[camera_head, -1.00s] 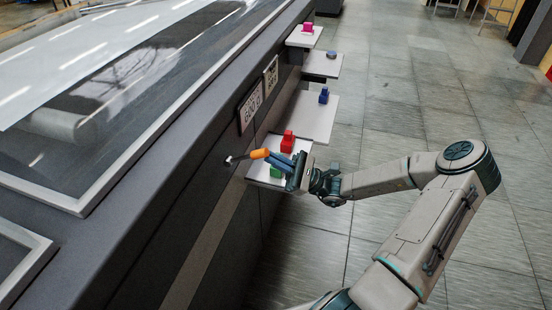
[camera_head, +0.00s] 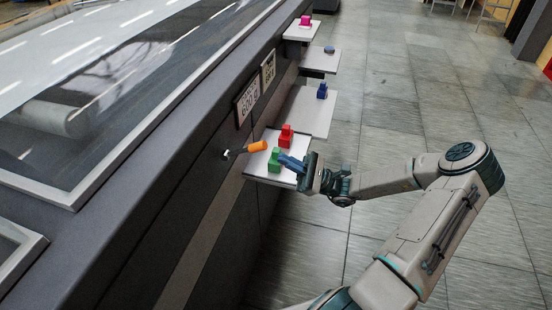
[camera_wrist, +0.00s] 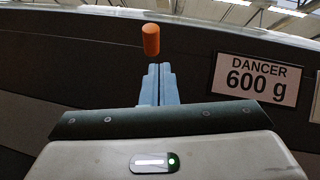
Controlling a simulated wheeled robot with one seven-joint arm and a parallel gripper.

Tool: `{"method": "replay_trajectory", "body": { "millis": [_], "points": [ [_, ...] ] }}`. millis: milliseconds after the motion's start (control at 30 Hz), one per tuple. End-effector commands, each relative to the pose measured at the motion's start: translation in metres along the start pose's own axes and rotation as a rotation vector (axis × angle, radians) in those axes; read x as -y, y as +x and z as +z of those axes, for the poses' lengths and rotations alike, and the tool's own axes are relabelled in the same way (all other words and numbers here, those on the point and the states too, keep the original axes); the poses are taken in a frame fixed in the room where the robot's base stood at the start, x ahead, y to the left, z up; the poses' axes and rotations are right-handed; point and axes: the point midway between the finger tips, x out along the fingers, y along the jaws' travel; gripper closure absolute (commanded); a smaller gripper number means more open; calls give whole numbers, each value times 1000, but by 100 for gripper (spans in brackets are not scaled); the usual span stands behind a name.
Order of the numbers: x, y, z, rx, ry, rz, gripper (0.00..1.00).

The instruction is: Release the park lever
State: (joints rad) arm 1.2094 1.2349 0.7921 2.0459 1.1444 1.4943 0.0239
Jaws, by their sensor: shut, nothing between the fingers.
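The lever has an orange grip (camera_head: 257,147) on a thin dark rod that comes out of the machine's side panel. The grip points outward to the right in the head view. In the wrist view the orange grip (camera_wrist: 151,40) stands just beyond the fingertips, with a small gap. My gripper (camera_head: 281,157) is shut and empty, its blue fingers pointing toward the panel. It sits a little right of and below the grip in the head view. The closed fingers also show in the wrist view (camera_wrist: 159,70). No lever label is readable.
A white shelf (camera_head: 258,166) with a green block (camera_head: 275,160) and a red block (camera_head: 286,136) lies near my fingers. More shelves with small coloured pieces run along the panel behind. A sign (camera_wrist: 256,80) reads "DANCER 600 g". The floor at right is clear.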

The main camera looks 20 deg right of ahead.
Motion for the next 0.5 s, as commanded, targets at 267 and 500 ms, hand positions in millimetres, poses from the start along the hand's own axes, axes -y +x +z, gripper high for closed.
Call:
{"method": "replay_trajectory", "body": {
  "millis": [267,500],
  "points": [
    [4,-58,18,-6,-2,1,100],
    [6,-77,27,-4,2,4,100]
  ]
}}
